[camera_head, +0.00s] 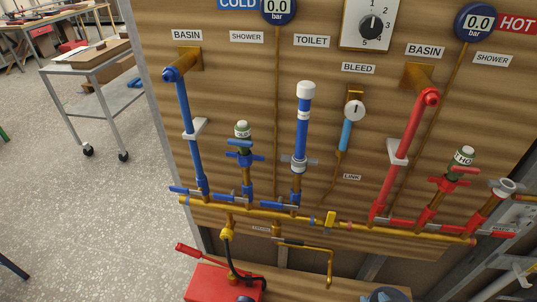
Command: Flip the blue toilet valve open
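The toilet pipe (301,130) is blue with a white cap and stands upright below the "TOILET" label (311,41). A blue lever handle (279,205) sits at its foot, just above the yellow manifold pipe (330,222). The lever lies nearly level, across the upright pipe, and points left. A dark blue-grey part (385,294) is cut off at the bottom edge; it may be my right gripper, and its fingers cannot be made out. It is well below and right of the lever, apart from it. My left gripper is not in view.
Similar blue levers sit left of the toilet lever, below the basin (184,110) and shower pipes (246,175). Red pipes (410,140) stand at right. A red pump box (215,284) and a bent brass pipe (329,265) are below. A trolley (95,90) stands at left.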

